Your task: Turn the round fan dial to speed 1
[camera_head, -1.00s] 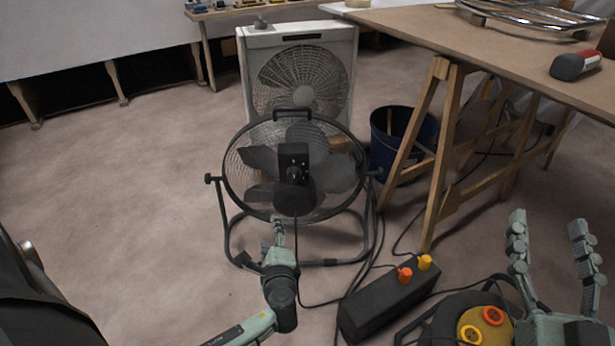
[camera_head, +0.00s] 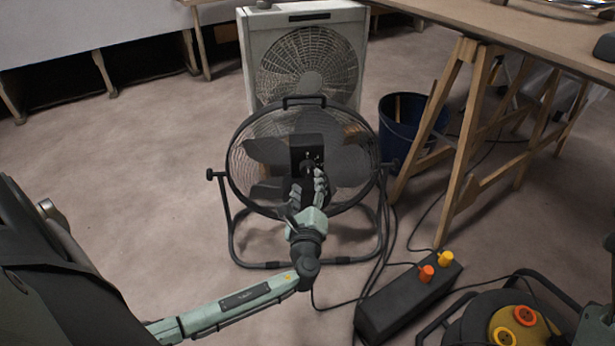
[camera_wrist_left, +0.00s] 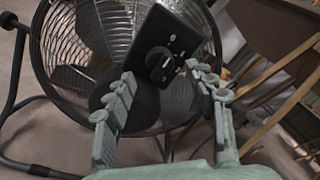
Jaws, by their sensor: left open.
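The round fan dial (camera_wrist_left: 159,62) is a dark knob on the black control box (camera_wrist_left: 172,42) at the middle of the black floor fan (camera_head: 236,185). In the head view the dial (camera_head: 309,164) is small and partly hard to make out, just above my left fingertips. My left gripper (camera_head: 307,184) is open in front of the box. In the left wrist view its fingers (camera_wrist_left: 160,74) stand apart on either side of the dial. I cannot tell whether they touch it. The speed setting is too small to read. Only a greenish piece of my right arm shows at the lower right edge.
A pale box fan (camera_head: 246,60) stands behind the floor fan. A blue bucket (camera_head: 397,140) and a wooden trestle table (camera_head: 468,140) are at the right. A black power box (camera_head: 395,310) with orange and yellow plugs and cables lies at front right. Floor at left is clear.

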